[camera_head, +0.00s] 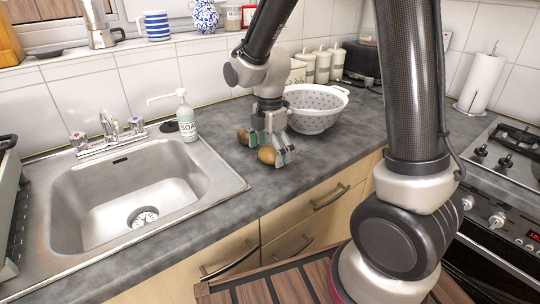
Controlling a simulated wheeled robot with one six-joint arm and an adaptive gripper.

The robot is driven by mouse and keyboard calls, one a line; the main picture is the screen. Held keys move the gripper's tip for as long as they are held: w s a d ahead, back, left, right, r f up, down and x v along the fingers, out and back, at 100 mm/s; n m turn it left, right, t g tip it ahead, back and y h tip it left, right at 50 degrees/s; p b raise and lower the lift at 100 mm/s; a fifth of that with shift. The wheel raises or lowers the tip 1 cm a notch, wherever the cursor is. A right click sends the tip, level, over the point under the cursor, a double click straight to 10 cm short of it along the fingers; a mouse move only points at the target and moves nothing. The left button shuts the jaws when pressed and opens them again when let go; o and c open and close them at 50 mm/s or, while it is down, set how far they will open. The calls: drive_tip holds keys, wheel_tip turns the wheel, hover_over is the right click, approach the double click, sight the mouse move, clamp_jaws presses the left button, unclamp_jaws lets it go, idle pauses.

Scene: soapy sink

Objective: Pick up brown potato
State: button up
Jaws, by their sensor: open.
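Two brown potatoes lie on the grey worktop to the right of the sink. One brown potato (267,155) is at my gripper's fingers, near the front edge of the worktop. The other brown potato (243,136) is just behind and to the left, partly covered by the gripper. My gripper (268,152) points down and is open, with its fingers around or beside the nearer potato. I cannot tell whether the fingers touch it.
A white colander (315,108) stands close behind and right of my gripper. A soap bottle (186,116) stands at the sink's (205,165) back right corner. A stove (510,160) is at the right. Bare worktop (222,145) lies between sink and potatoes.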

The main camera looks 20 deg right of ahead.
drive_tip(key=c, duration=1.3)
